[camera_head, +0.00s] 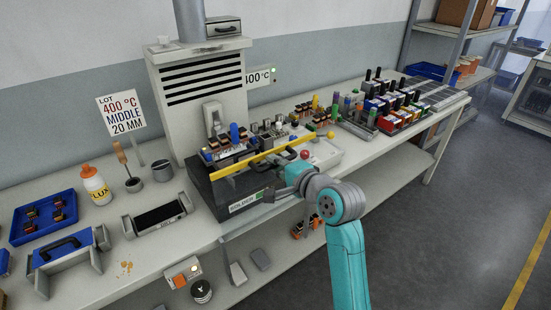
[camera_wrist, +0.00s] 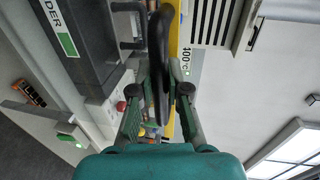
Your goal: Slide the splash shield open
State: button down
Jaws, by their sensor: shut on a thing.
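The splash shield (camera_head: 236,164) has a yellow top edge and stands across the front of the solder machine (camera_head: 222,196). Its yellow edge also shows upright in the wrist view (camera_wrist: 174,35). A curved black handle (camera_wrist: 160,50) runs down the middle of the wrist view, between my fingers. My gripper (camera_head: 282,163) reaches the handle from the front right, and its fingers are closed around it in the wrist view (camera_wrist: 160,95). In the head view my gripper and wrist hide part of the handle and the machine's front.
Racks with boards and components (camera_head: 232,150) sit behind the shield. A red button (camera_head: 305,154) is on the machine's right part. A black tray with white ends (camera_head: 158,216) and a flux bottle (camera_head: 96,186) stand to the left. Coloured bins (camera_head: 395,108) fill the bench's right.

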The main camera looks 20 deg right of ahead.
notch_tip(320, 180, down, 24)
jog(key=shift+f, duration=0.1)
dwell(0.3)
jog(key=c, duration=1.1)
grip_release()
jog(key=shift+c, duration=0.2)
jog(key=v, duration=1.2)
